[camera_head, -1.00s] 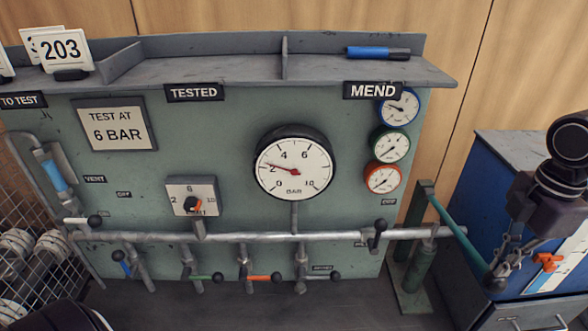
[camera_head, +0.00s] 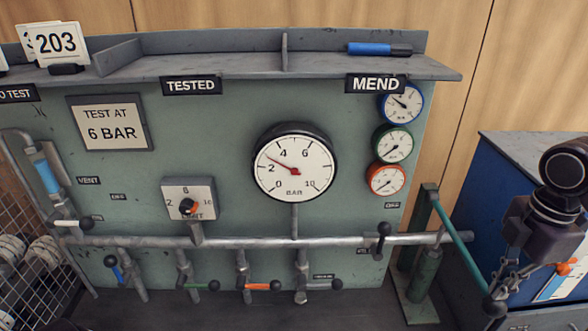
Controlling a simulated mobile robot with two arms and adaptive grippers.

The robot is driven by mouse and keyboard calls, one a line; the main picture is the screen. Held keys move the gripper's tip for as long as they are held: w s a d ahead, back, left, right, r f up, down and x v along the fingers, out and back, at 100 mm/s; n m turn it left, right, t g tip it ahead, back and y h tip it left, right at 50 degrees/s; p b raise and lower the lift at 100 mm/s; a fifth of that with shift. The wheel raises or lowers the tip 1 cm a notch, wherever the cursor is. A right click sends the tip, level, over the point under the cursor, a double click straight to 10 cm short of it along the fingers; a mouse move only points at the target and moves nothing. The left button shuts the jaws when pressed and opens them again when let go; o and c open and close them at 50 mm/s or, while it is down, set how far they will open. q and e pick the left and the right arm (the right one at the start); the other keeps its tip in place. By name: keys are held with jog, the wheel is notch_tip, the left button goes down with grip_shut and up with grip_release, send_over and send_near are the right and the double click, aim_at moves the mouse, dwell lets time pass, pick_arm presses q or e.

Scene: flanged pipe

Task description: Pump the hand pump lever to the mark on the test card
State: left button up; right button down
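The test card (camera_head: 110,122) on the green panel reads "TEST AT 6 BAR". The big pressure gauge (camera_head: 293,165) has its red needle between 2 and 4, near 3. The hand pump (camera_head: 423,275) stands at the panel's right end. Its green lever (camera_head: 458,238) slopes down to the right and ends in a dark knob (camera_head: 495,308). My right gripper (camera_head: 497,288) reaches down from the right, its fingers closed together at the lever's end just above the knob. The exact grip is partly hidden. My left gripper is not in view.
A pipe (camera_head: 340,240) with several small valve levers runs along the panel. Three small gauges (camera_head: 394,146) hang at its right. A relief dial (camera_head: 188,200) sits left of centre. A blue cabinet (camera_head: 500,200) stands behind my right arm, and a wire cage (camera_head: 30,260) stands at left.

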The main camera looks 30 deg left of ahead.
aim_at(492, 300)
jog(key=shift+f+b, duration=1.35)
jog(key=shift+f, duration=0.9)
jog(key=shift+f+b, duration=0.5)
jog(key=shift+f, duration=0.3)
jog(key=shift+f+b, duration=0.35)
jog(key=shift+f, duration=0.15)
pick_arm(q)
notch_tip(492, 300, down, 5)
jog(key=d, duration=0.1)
pick_arm(e)
jog(key=shift+f, duration=0.45)
jog(key=shift+r, duration=0.25)
notch_tip(492, 300, up, 5)
jog(key=p, duration=0.3)
pick_arm(q)
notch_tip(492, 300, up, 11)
jog(key=p, duration=0.8)
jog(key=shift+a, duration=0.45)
pick_arm(e)
notch_tip(492, 300, up, 14)
